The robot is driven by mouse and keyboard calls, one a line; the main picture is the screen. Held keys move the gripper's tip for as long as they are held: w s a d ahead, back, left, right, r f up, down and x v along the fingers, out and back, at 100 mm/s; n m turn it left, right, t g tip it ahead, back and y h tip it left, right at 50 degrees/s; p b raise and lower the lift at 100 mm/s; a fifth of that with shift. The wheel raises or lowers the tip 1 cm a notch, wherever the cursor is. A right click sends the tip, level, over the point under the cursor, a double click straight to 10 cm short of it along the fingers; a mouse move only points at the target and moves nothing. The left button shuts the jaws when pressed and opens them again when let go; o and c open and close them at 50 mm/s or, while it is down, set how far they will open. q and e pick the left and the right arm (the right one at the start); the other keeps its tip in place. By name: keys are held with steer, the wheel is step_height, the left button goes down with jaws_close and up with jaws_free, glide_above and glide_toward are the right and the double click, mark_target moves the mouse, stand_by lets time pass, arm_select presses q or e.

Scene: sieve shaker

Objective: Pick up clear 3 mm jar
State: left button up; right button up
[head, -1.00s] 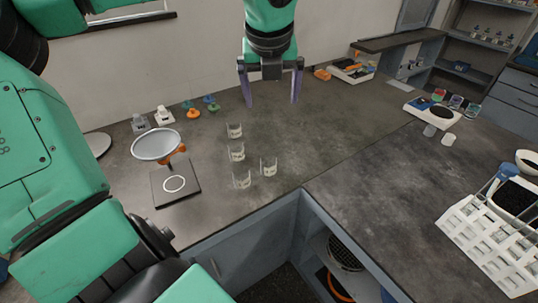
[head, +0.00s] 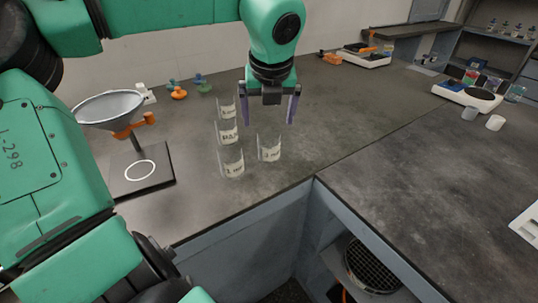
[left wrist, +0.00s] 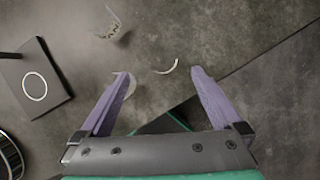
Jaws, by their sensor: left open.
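Several clear jars with pale labels stand on the dark bench in the head view. One jar (head: 269,147) stands to the right of the others; its label looks like "3 mm" but is small. The front left jar (head: 231,162) looks marked "1 mm". Another jar (head: 227,131) and a far one (head: 227,107) stand behind it. My left gripper (head: 270,120) is open and empty, pointing down just above and behind the right-hand jar. In the left wrist view, a pale curved edge shows between the open fingers (left wrist: 161,73). My right gripper is out of view.
A funnel-like pan on an orange-clamped stand (head: 125,175) is at the left. Small coloured knobbed pieces (head: 178,93) lie behind it. A scale (head: 468,95) and two small cups (head: 495,122) are at the right. The bench right of the jars is clear.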

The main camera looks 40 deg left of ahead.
mark_target(268, 142)
arm_select(q)
steer(key=x, duration=1.2)
steer(key=shift+w, duration=0.2)
steer(key=c, duration=1.5)
steer(key=shift+o, duration=0.2)
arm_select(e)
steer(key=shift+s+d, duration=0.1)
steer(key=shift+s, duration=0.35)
arm_select(q)
steer(key=shift+r, duration=0.15)
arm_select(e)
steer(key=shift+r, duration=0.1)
arm_select(q)
step_height(268, 142, up, 20)
steer(key=p, duration=0.2)
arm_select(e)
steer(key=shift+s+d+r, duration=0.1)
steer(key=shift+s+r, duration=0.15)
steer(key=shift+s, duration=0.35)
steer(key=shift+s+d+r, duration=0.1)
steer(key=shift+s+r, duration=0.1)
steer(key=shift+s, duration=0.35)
arm_select(q)
steer(key=shift+d, duration=0.1)
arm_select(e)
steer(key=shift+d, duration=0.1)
